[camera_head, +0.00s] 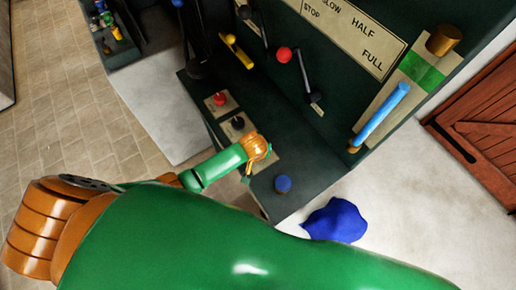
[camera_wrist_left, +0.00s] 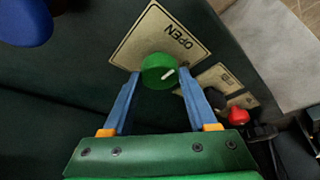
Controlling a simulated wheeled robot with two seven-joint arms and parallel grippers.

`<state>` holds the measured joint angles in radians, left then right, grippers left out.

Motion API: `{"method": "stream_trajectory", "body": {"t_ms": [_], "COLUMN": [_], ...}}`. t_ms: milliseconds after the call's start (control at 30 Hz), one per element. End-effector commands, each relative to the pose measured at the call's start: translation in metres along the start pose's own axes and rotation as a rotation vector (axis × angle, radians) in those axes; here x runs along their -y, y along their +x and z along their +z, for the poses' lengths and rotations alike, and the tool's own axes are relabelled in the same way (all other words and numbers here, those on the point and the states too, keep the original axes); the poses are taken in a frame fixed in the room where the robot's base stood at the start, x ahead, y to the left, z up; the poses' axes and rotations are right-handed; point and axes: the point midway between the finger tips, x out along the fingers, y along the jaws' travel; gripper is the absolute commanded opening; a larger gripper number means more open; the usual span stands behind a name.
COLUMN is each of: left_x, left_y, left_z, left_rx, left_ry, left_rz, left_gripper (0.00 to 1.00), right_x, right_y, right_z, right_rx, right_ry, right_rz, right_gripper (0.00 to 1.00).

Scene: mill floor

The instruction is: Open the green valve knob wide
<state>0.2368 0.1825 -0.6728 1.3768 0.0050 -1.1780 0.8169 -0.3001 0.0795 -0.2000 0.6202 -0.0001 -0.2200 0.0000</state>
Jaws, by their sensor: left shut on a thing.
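The green valve knob (camera_wrist_left: 157,71) is round, with a white pointer line directed right and slightly up in the left wrist view. It sits on a cream plate (camera_wrist_left: 143,38) lettered OPEN, which appears upside down there. My left gripper (camera_wrist_left: 159,74) has its blue fingers on either side of the knob and is shut on it. In the head view, my green and orange left wrist is over the console's lower ledge and hides the knob. My right gripper is not in view.
On the dark green console, a red knob (camera_head: 220,99), a black knob (camera_head: 238,122) and a blue knob (camera_head: 282,184) flank the plate. Above are a yellow lever (camera_head: 238,52), a red-balled lever (camera_head: 284,55) and a blue-handled lever (camera_head: 382,114). A blue cloth-like heap (camera_head: 336,220) lies below right.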

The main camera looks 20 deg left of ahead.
Motion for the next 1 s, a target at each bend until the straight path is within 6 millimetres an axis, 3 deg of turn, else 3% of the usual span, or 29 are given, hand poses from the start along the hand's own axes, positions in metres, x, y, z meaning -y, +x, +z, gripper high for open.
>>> {"method": "stream_trajectory", "body": {"t_ms": [133, 167, 233, 267, 633, 1000], "left_x": [0.000, 0.000, 0.000, 0.000, 0.000, 0.000], "left_y": [0.000, 0.000, 0.000, 0.000, -0.006, -0.064], "left_z": [0.001, 0.000, 0.000, 0.000, 0.000, 0.000], "left_rx": [0.002, 0.002, 0.001, 0.001, -0.001, 0.000], "left_ry": [-0.002, -0.002, -0.001, -0.001, 0.000, -0.001], "left_rz": [0.000, 0.000, 0.000, 0.000, 0.002, 0.003], "left_gripper": [0.03, 0.66, 0.85, 0.88, 0.88, 0.88], "right_x": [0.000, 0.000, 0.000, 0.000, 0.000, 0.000], "right_y": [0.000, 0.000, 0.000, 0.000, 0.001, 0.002], "right_z": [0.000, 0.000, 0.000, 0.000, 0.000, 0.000], "right_rx": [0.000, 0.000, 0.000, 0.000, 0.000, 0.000], "right_ry": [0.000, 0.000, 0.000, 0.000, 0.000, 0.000], "right_rz": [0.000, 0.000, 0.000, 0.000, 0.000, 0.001], "right_gripper": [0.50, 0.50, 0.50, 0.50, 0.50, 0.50]}}
